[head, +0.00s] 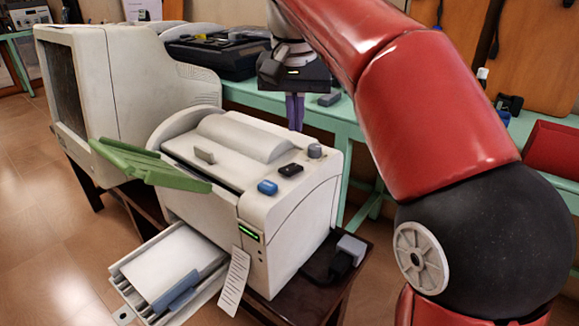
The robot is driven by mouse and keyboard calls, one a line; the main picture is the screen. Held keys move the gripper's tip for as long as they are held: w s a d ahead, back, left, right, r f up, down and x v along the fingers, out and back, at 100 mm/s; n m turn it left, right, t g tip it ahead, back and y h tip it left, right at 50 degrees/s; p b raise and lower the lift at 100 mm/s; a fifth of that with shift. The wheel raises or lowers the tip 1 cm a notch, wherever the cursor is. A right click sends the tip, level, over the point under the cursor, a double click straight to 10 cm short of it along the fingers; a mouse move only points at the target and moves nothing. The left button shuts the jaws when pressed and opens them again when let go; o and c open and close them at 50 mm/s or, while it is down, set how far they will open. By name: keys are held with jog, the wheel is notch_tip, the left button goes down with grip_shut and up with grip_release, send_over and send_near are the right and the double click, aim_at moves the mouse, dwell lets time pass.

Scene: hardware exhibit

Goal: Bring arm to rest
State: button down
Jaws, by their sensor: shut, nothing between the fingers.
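My red arm comes in from the right of the head view and bends over at the top. My gripper (294,112) hangs down from it behind the printer, in front of the green table. Its fingers are shut together with nothing between them. The white printer (290,215) stands on a dark table, close below and left of my gripper, and the two look apart. The printer has a green tray (150,168), a blue button (267,187), a black button (290,169) and a grey knob (315,150).
A beige monitor (120,90) stands at the left. A pulled-out paper tray (172,268) juts toward the front. A grey plug block (350,247) sits right of the printer. The green table (345,112) behind holds a black device (215,55). Tiled floor is free at lower left.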

jog(key=s+d+f+t, duration=0.2)
jog(key=s+d+f, duration=0.5)
jog(key=s+d, duration=0.2)
jog(key=s+d+f+t, duration=0.1)
jog(key=s+d+f, duration=0.1)
jog(key=s+f, duration=0.3)
jog(key=s+d+f+n, duration=0.1)
jog(key=s+d+f, duration=0.1)
jog(key=s+f, duration=0.4)
notch_tip(320, 180, down, 2)
jog(key=shift+d+f+n+t, duration=0.2)
jog(key=shift+d+n+t, duration=0.1)
jog(key=shift+d+t, duration=0.1)
dwell(0.6)
